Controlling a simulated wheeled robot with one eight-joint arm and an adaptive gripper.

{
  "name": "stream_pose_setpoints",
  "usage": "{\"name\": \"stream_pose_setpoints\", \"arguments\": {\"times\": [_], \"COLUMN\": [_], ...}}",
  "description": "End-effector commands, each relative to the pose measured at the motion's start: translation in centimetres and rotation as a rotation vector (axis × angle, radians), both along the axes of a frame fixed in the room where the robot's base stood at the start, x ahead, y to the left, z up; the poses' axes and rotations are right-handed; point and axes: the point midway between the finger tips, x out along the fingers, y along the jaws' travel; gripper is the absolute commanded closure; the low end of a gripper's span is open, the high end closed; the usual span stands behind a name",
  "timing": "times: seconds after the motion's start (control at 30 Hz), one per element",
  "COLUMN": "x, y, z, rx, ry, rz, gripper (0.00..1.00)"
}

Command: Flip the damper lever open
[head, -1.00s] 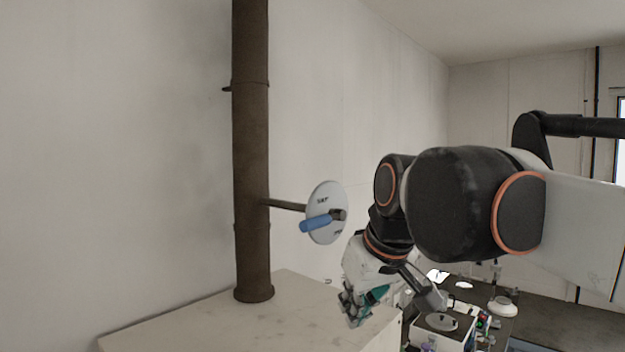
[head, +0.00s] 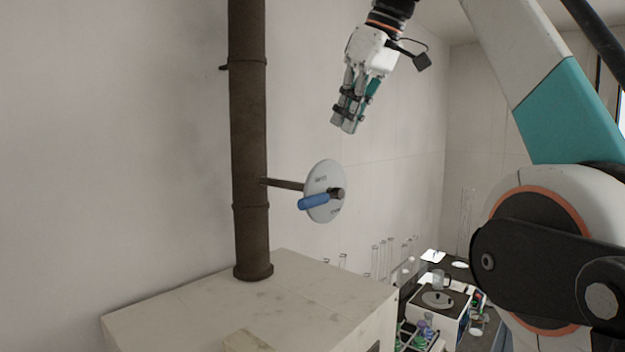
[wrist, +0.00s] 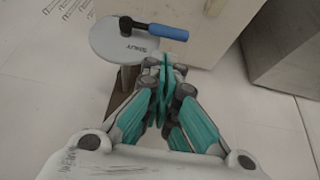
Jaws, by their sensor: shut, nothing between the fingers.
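The damper lever is a blue handle (head: 314,202) on a dark hub, in front of a round pale dial plate (head: 327,175). The plate stands off a brown vertical pipe (head: 249,140) on a short dark rod. In the head view the handle points left from the hub, slightly downward. The wrist view shows the blue handle (wrist: 168,32) and the plate (wrist: 112,42) beyond the fingers. My gripper (head: 343,128) is shut and empty, above and slightly right of the plate, pointing down and apart from the lever. It also shows in the wrist view (wrist: 163,66).
The pipe stands on a pale box-like cabinet (head: 240,300). At lower right, a bench carries a white device (head: 437,308), glassware and small bottles. A pale wall lies behind. The space around the plate's front is clear.

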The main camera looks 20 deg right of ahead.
Motion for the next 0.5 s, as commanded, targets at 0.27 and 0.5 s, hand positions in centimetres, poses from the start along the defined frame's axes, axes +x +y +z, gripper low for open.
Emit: {"name": "stream_pose_setpoints", "arguments": {"times": [0.27, 0.5], "x": [-0.06, 0.09], "y": [-0.02, 0.07], "z": [0.16, -0.2], "rx": [0.0, 0.0], "ry": [0.0, -0.001], "rz": [0.009, 0.009], "gripper": [1.0, 1.0]}}
